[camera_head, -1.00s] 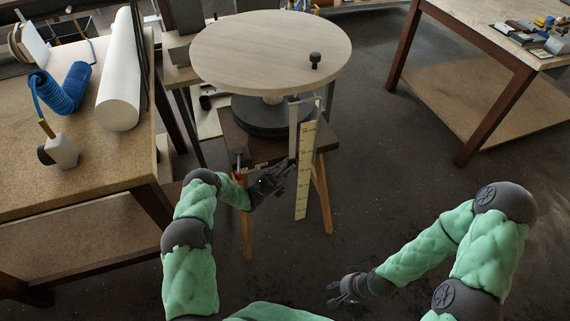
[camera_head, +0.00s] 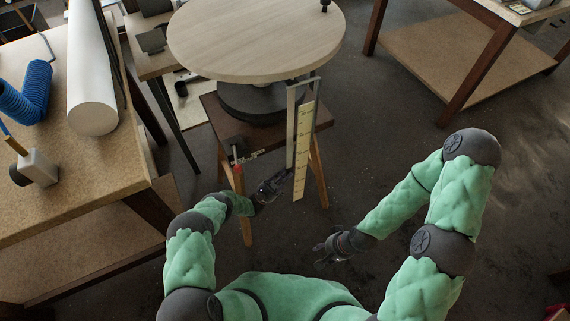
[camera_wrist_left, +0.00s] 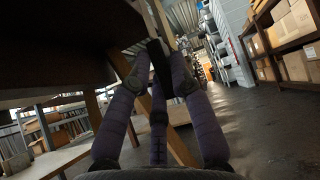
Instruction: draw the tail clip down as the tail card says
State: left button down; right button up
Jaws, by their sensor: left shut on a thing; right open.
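A round pale wood top (camera_head: 255,40) sits on a dark base over a brown stool (camera_head: 322,118). A grey upright bar (camera_head: 291,120) hangs at its near right edge, beside a cream graduated strip (camera_head: 304,140). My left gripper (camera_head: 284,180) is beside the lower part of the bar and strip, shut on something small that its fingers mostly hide. In the left wrist view its fingers (camera_wrist_left: 158,75) close around a dark piece (camera_wrist_left: 160,62), perhaps the tail clip. My right gripper (camera_head: 322,250) is open and empty, low and right of the stool. I cannot make out a tail card.
A workbench (camera_head: 90,165) at left carries a white roll (camera_head: 92,75), a blue coil (camera_head: 30,92) and a small pale block (camera_head: 38,167). Another table (camera_head: 470,62) stands at the back right. The floor between is clear.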

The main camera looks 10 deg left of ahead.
pick_arm(q)
jog(key=shift+f, duration=0.2)
jog(key=c, duration=1.1)
grip_release()
jog(key=shift+r, duration=5)
